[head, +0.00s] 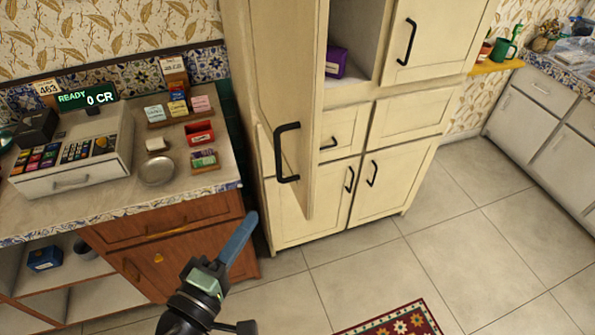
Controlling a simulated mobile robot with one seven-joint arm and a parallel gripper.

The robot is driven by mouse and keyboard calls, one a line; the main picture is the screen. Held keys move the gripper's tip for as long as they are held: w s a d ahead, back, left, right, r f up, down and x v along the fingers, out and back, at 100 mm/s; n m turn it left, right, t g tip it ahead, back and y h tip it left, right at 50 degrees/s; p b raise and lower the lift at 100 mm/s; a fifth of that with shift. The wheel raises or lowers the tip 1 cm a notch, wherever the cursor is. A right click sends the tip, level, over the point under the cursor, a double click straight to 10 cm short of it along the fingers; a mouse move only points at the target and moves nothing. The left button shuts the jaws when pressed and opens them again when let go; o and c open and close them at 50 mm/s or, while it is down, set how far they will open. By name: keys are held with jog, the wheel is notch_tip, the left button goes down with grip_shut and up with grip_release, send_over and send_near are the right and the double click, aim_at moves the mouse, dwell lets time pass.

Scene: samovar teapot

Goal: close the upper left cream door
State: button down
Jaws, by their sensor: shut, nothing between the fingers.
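The upper left cream door (274,80) stands open on the tall cream cabinet, swung out toward me. Its black handle (287,152) is on the face I see, near the free edge. The open compartment (352,40) shows to the right of the door. My gripper (249,218) is at the lower middle, with its blue fingers shut and empty. In the picture the fingertips are below and left of the handle, with a visible gap. How far they are from the door in depth is hard to tell.
A purple box (336,62) sits inside the open compartment. The upper right door (432,40) and lower doors are shut. A counter with a cash register (75,152) and a metal dish (157,171) stands left. Tiled floor (400,260) is clear right of my gripper, with a patterned rug (398,322) in front.

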jog(key=s+f+n, duration=0.1)
jog(key=p, duration=0.3)
send_near(303, 173)
jog(key=w+a, duration=0.2)
jog(key=w, duration=0.1)
jog(key=w+d, duration=0.1)
jog(key=w+d+p, duration=0.1)
jog(key=d, duration=0.1)
jog(key=shift+w+d, duration=0.1)
jog(key=shift+d, duration=0.05)
jog(key=shift+w+d+f+p, duration=0.2)
jog(key=shift+d+p, duration=0.15)
jog(key=shift+d, duration=0.15)
jog(key=shift+r, duration=0.1)
